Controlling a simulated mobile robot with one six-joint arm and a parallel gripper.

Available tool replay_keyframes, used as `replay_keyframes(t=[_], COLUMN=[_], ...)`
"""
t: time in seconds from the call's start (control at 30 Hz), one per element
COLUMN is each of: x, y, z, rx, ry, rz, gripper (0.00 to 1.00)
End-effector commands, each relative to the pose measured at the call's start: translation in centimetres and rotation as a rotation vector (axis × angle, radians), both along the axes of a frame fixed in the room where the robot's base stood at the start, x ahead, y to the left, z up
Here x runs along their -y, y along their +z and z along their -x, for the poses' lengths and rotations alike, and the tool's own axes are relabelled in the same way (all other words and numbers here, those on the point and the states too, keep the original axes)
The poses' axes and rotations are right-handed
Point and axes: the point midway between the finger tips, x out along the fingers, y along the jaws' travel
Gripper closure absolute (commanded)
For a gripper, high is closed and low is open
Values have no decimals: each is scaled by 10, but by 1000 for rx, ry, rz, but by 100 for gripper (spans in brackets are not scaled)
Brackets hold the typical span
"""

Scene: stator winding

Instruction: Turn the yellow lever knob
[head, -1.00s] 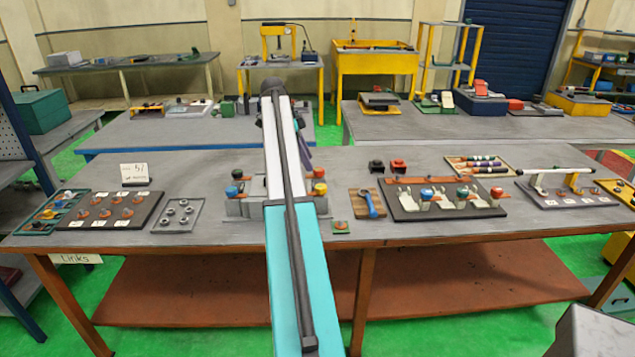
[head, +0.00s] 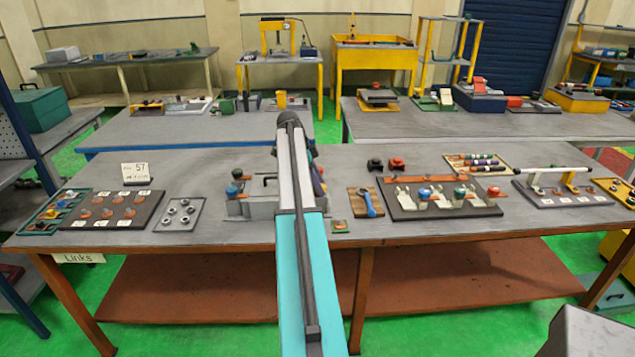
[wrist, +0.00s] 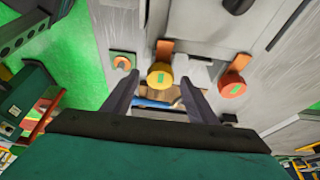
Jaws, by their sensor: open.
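The yellow lever knob (wrist: 160,74) shows in the wrist view as a round cap with a green mark, on an orange lever. My gripper (wrist: 159,79) is open, with one dark finger on each side of the knob in the picture. I cannot tell how far the fingertips are from it in depth, and no contact is visible. An orange-red knob (wrist: 232,84) stands to the right of the right finger. In the head view my arm hides the yellow knob and my fingers. The grey fixture (head: 258,207) shows to the left of the arm.
Left of the fixture lie a grey tray of nuts (head: 180,214) and a dark board (head: 115,210). Right of my arm are a blue-handled tool on a wooden block (head: 364,202) and a dark panel with levers (head: 440,200). The table's front edge (head: 450,236) is near.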

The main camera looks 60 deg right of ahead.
Motion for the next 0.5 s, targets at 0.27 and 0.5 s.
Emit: replay_keyframes(t=[0.27, 0.5], x=[0, -1], y=[-1, 0], z=[0, -1], rx=[0, 0], ry=[0, 1], rz=[0, 0], gripper=[51, 88])
